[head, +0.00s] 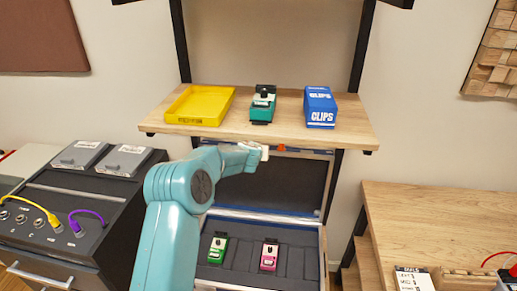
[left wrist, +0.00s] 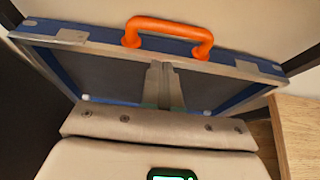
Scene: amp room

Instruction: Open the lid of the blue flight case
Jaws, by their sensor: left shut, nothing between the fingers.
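The blue flight case (head: 262,214) stands below the shelf with its lid (head: 302,183) raised, roughly upright, its dark inside facing me. My right gripper is not in view.
A shelf (head: 355,135) above the lid holds a yellow tray (head: 224,92), a teal pedal (head: 263,104) and a blue CLIPS box (head: 320,106). A green pedal (head: 217,248) and a pink pedal (head: 269,255) sit in the case. A wooden bench (head: 430,220) stands at right.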

